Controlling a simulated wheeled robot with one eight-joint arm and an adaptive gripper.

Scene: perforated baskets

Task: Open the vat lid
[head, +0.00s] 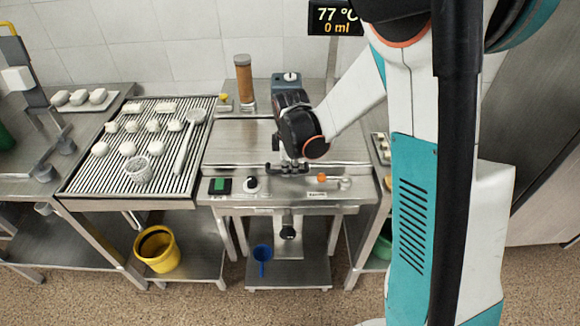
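The vat (292,197) is a stainless steel unit in the middle of the head view. Its flat metal lid (236,143) lies level across the top and looks shut. My gripper (289,169) points down at the middle of the lid's front edge, just above the control panel. Its dark fingertips are small and overlap the front edge in the picture. I cannot tell whether they touch or hold anything there. My wrist and forearm hide the middle of the lid and any handle under them.
The front panel has a green switch (219,186), a knob (251,184) and an orange-knobbed valve (322,178). A ribbed draining table (85,182) with white pieces stands left. A brown-filled cylinder (244,80) stands behind. A yellow bucket (158,249) sits below left.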

